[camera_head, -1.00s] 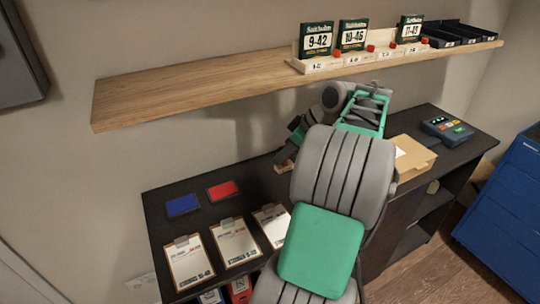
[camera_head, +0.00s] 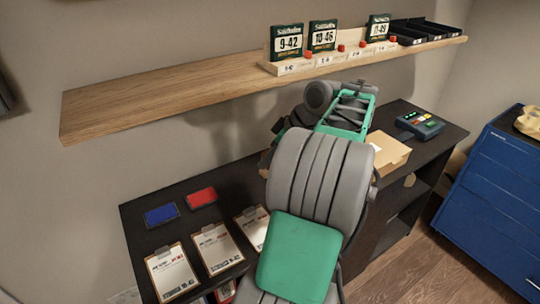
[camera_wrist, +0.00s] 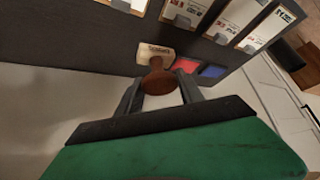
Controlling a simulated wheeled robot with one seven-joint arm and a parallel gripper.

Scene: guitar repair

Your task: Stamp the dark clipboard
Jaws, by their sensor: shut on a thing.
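My gripper (camera_wrist: 160,92) is shut on the brown handle of a stamp (camera_wrist: 157,76) in the wrist view. The stamp's pale block shows beyond the handle, over or near the dark bench; I cannot tell if it touches. In the head view my arm hides the gripper and stamp. Clipboards with white sheets lie along the bench front: left (camera_head: 172,271), middle (camera_head: 217,248) and a partly hidden one (camera_head: 252,227). The wrist view shows several at its top. I cannot tell which is the dark one. A red ink pad (camera_head: 201,197) and blue ink pad (camera_head: 161,215) lie behind them.
A wooden shelf (camera_head: 150,102) hangs above the bench (camera_head: 139,215), with boxed packs and black trays. A cardboard box (camera_head: 390,155) and a keypad device (camera_head: 420,124) stand at the bench's right. A blue cabinet (camera_head: 497,190) stands further right on the floor.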

